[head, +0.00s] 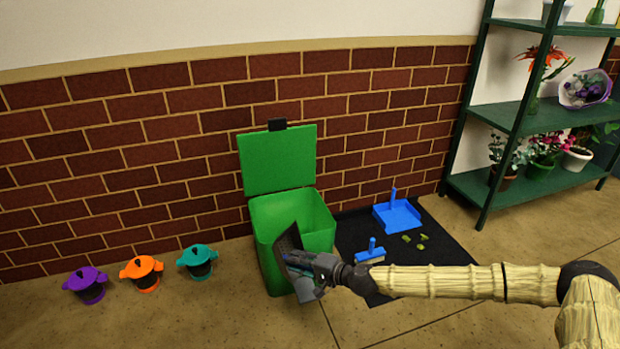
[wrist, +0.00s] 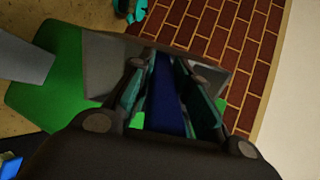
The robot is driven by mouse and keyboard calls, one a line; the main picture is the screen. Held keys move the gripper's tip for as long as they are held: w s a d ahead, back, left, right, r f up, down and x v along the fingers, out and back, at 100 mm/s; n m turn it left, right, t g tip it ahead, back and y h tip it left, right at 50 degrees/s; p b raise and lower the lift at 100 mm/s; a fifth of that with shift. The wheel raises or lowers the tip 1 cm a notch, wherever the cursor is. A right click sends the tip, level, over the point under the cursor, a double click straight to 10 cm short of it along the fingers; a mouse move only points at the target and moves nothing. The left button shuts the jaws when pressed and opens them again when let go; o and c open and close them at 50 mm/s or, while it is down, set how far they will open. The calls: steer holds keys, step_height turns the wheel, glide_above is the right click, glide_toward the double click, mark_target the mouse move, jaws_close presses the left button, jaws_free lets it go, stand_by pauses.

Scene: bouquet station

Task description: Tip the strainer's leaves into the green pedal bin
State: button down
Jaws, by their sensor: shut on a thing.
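The green pedal bin (head: 318,222) stands against the brick wall with its lid (head: 278,162) raised. My gripper (head: 296,262) is at the bin's front and shut on a dark blue handle (wrist: 166,95). The strainer (head: 288,240) appears as a dark grey, steeply tilted piece at the bin's front rim. In the wrist view, the grey strainer (wrist: 105,62) spreads beyond my fingers (wrist: 170,85), with the green bin (wrist: 45,100) beside and below it. I cannot tell whether it touches the bin. No leaves are visible in it; its inside is mostly hidden.
A black mat (head: 440,250) to the right holds a blue dustpan (head: 398,216), a blue brush (head: 370,254) and some green leaf bits (head: 421,240). A green plant shelf (head: 535,118) stands right.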

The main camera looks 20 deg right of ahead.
steer(key=shift+s+d+n+g+y, duration=0.3)
steer(key=shift+n+g+y, duration=0.2)
steer(key=shift+n+g, duration=0.1)
steer(key=shift+s+d+r+n+g+y, duration=0.25)
steer(key=shift+s+n+g+y, duration=0.1)
steer(key=shift+n+g+y, duration=0.3)
